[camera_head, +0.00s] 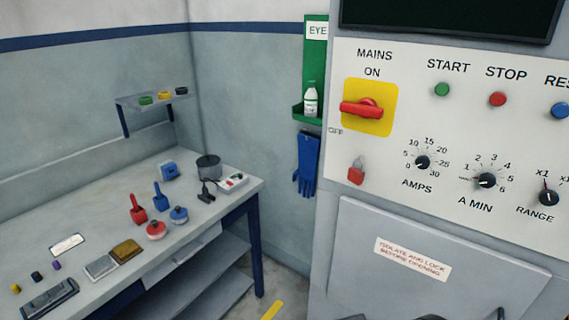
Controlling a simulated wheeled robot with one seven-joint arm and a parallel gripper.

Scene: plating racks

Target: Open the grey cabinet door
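The grey cabinet door (352,262) is the lower panel of the cabinet at the right. It looks shut, flush in its frame, and bears a label reading "ISOLATE AND LOCK BEFORE OPENING" (412,259). A small dark upright part (501,313), perhaps a handle, shows at its lower right, cut by the picture edge. Above is the mains switch (362,108), a red handle on a yellow plate, lying roughly level; "ON" is printed above, "OFF" at lower left. A red padlock (356,172) is below it. My gripper is not recognisable; small dark shapes at the bottom edge are unclear.
A workbench (100,215) stands at left with red and blue tools, pots and small boxes. A small wall shelf (150,100) is above it. A green eyewash station (315,70) and blue gloves (307,163) hang beside the cabinet. Some floor shows between bench and cabinet.

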